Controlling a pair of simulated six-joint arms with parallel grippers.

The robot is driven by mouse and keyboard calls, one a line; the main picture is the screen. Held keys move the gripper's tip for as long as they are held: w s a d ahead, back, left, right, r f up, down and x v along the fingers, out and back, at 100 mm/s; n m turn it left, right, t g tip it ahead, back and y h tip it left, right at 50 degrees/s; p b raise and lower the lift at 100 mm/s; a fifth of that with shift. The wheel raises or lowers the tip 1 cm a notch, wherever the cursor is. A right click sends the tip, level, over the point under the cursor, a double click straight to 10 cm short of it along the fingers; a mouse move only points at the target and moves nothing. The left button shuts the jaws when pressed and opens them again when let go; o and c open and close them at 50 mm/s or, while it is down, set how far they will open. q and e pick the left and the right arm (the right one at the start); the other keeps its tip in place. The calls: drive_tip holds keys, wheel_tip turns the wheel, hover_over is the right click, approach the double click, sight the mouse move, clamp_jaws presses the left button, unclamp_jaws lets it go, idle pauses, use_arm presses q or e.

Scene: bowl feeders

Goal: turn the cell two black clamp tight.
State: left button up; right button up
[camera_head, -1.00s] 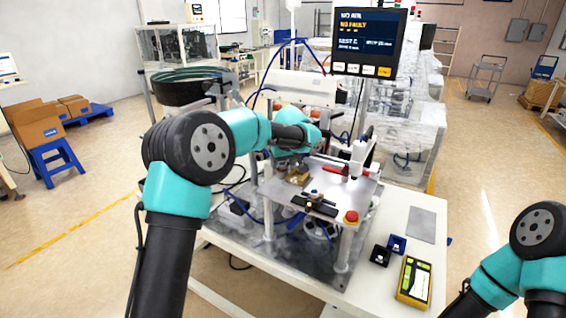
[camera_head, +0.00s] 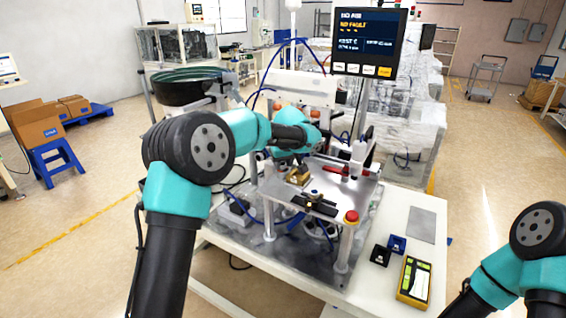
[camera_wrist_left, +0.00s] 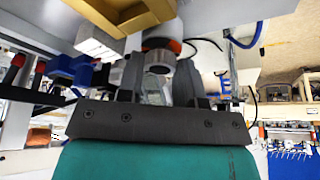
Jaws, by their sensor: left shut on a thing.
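My left gripper (camera_wrist_left: 158,82) is shut on a dark round clamp (camera_wrist_left: 158,62) in the left wrist view. The clamp has a grey ridged end between the two fingers and an orange ring behind it. In the head view the left arm reaches over the machine from the left. Its teal wrist hides the fingers and the held clamp there. I cannot read any cell number. My right arm shows at the lower right of the head view, with its gripper out of view.
A metal plate (camera_head: 346,191) carries a brass block (camera_head: 298,176), a black bar (camera_head: 314,206) and a red button (camera_head: 351,217). A screen (camera_head: 367,42) stands behind. A yellow handheld device (camera_head: 414,279) and small dark blocks (camera_head: 380,256) lie at the table's right.

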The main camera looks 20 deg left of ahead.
use_arm(q)
drive_tip(key=shift+m, duration=0.3)
drive_tip(key=m+h, duration=0.1)
drive_tip(key=m, duration=0.2)
drive_tip(key=shift+a+t, duration=0.15)
drive_tip(key=shift+t, duration=0.25)
drive_tip(key=m+h, duration=0.2)
drive_tip(key=m, duration=0.2)
drive_tip(key=shift+a+r+m, duration=0.1)
drive_tip(key=shift+a+m, duration=0.05)
drive_tip(key=shift+m, duration=0.15)
drive_tip(key=m+h, duration=0.1)
drive_tip(key=m, duration=0.3)
drive_tip(key=shift+a+h, duration=0.1)
drive_tip(key=shift+h, duration=0.2)
drive_tip(key=shift+w+a+m+g+h, duration=0.1)
drive_tip(key=shift+m+g+h, duration=0.5)
drive_tip(key=shift+m, duration=1.3)
drive_tip(key=o, duration=0.9)
